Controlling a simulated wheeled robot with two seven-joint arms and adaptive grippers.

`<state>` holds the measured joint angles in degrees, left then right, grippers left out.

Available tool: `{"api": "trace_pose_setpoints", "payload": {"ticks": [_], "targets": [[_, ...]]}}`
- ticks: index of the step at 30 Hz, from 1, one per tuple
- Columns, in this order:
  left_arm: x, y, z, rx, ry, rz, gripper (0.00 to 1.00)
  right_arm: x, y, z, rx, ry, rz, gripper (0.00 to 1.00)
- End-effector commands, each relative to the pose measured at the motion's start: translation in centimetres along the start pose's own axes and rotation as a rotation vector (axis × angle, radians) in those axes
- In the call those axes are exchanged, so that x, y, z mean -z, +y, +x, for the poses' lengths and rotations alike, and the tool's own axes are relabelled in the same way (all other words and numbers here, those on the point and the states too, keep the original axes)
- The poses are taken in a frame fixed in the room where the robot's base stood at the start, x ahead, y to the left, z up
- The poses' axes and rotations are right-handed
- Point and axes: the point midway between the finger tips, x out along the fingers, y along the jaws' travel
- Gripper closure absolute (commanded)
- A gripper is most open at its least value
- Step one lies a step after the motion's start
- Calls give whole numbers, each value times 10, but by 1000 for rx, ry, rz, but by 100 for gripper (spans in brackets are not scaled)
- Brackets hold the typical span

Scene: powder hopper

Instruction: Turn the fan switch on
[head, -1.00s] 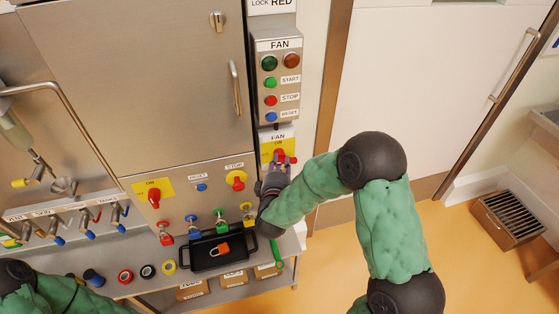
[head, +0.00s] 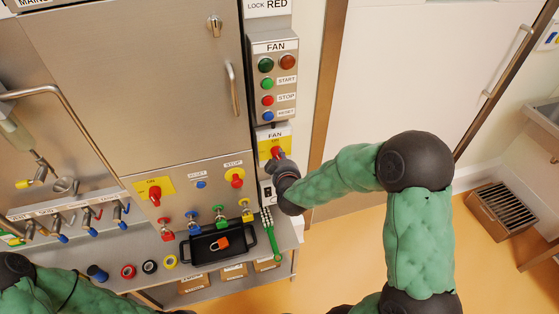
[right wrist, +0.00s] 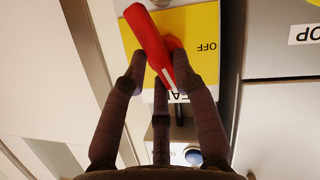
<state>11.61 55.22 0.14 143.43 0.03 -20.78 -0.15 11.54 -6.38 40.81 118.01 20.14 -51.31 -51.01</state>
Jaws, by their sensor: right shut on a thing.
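The fan switch is a red handle (head: 276,152) on a yellow plate (head: 264,149) under a FAN label, on the narrow panel right of the steel cabinet. In the right wrist view the red handle (right wrist: 148,38) slants across the yellow plate (right wrist: 203,25), with the word OFF upside down beside it. My right gripper (head: 279,160) is at the switch, its fingers (right wrist: 160,80) closed about the handle's near part. The fingers hide part of the handle and plate. My left gripper is out of view; only part of my left arm shows at lower left.
Above the switch is a FAN box (head: 273,82) with lamps and buttons. Left are another red switch (head: 155,192) and a stop knob (head: 235,177). Below, a black tray (head: 190,253) holds a red padlock (head: 220,243); a green-handled brush (head: 274,240) lies right of it.

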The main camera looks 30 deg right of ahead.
Motion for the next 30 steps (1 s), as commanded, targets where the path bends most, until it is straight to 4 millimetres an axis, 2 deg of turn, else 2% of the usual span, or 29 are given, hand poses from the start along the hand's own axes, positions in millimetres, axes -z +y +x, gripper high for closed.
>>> {"api": "trace_pose_setpoints", "payload": {"ticks": [6, 15, 30], "targets": [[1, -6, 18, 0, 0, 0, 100, -4, 4, 3, 58, 3, 163, 100], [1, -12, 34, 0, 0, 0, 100, -5, 4, 3, 120, 0, 304, 100], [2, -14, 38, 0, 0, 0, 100, -4, 4, 2, 146, -3, 357, 100]]}}
